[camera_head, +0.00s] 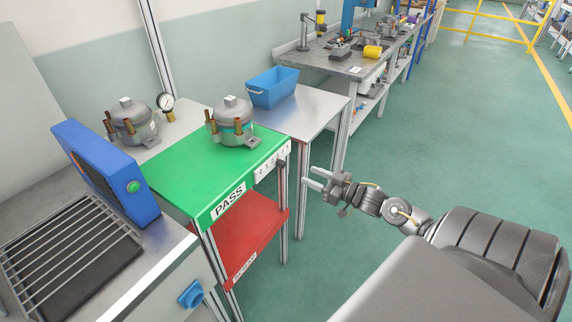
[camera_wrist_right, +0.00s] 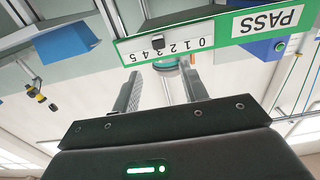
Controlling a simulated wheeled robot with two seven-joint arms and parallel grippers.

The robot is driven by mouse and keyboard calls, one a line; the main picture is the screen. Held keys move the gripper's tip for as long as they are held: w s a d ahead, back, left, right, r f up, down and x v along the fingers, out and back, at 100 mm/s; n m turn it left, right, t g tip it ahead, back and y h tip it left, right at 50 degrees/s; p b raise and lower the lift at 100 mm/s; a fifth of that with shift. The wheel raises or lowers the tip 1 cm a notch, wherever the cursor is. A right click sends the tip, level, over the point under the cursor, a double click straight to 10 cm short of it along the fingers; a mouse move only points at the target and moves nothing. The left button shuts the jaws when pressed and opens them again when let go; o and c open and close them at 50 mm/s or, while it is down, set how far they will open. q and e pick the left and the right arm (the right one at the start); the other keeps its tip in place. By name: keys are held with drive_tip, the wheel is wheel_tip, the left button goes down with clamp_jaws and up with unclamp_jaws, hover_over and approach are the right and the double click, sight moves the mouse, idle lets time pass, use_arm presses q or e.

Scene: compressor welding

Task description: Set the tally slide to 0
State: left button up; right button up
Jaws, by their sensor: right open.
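The white tally strip (camera_head: 268,167) is on the right-hand edge of the green PASS shelf (camera_head: 180,165). In the right wrist view the strip (camera_wrist_right: 182,48) appears upside down, with digits running from 0 at the right to 5 at the left. My left gripper is not in view.
A compressor (camera_head: 232,122) stands on the green shelf. Another compressor (camera_head: 132,122) and a pressure gauge (camera_head: 166,103) are behind it. A blue bin (camera_head: 272,87) sits on the adjoining table. A red shelf (camera_head: 240,235) is below. The floor (camera_head: 420,130) right of the gripper is clear.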

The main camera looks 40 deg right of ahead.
sight(285, 164)
drive_tip(key=p+x, duration=0.1)
drive_tip(key=x, duration=0.9)
drive_tip(key=shift+w+f, duration=0.1)
drive_tip(key=shift+w, duration=0.3)
drive_tip(key=shift+c, duration=0.2)
clamp_jaws()
